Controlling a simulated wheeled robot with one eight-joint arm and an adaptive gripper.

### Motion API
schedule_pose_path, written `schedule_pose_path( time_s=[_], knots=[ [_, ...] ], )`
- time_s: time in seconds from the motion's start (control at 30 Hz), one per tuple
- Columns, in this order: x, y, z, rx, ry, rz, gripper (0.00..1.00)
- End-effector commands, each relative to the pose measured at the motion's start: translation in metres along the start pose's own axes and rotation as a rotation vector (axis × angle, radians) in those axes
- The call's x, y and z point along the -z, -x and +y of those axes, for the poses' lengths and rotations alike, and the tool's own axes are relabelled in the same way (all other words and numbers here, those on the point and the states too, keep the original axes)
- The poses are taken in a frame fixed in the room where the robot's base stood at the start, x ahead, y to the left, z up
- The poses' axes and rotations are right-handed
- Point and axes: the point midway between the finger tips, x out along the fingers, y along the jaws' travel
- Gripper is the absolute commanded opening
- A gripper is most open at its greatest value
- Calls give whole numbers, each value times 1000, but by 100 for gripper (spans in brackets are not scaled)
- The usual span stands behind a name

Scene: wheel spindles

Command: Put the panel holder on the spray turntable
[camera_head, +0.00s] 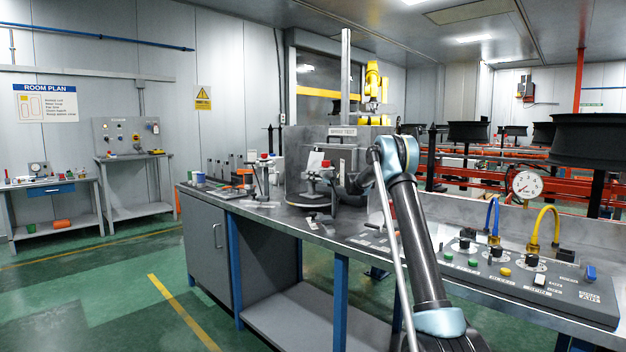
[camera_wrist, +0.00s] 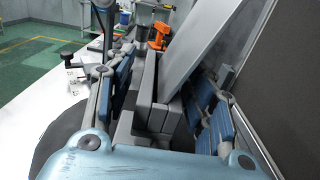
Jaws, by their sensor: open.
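The panel holder (camera_wrist: 150,100) shows in the wrist view as a grey block, with a light flat panel (camera_wrist: 207,48) leaning up from it. The spray turntable is a dark round disc (camera_wrist: 58,135) at the lower left of the wrist view; in the head view the disc (camera_head: 345,200) is partly hidden. My gripper (camera_wrist: 165,100) is open, its blue-padded fingers on either side of the holder. The holder's underside is hidden, so I cannot tell what it rests on.
A stand with a red knob (camera_head: 264,168) is on the bench left of the turntable. An orange tool (camera_wrist: 158,36) lies beyond the holder. The booth's dark wall (camera_wrist: 288,75) is close on the right. A control panel (camera_head: 500,272) fills the bench's right end.

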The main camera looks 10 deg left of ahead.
Motion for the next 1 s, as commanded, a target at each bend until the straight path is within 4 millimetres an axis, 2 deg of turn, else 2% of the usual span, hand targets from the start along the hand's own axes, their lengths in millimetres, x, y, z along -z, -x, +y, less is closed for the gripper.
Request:
schedule_pose_path(
  time_s=[0.1,0.33,0.5,0.87,1.0],
  knots=[
    [0,20,0,2,0,0,50],
    [0,50,-2,2,0,0,50],
    [0,57,-1,2,0,0,50],
    [-2,60,0,0,6,2,50],
    [-12,75,5,-8,50,17,50]
  ],
)
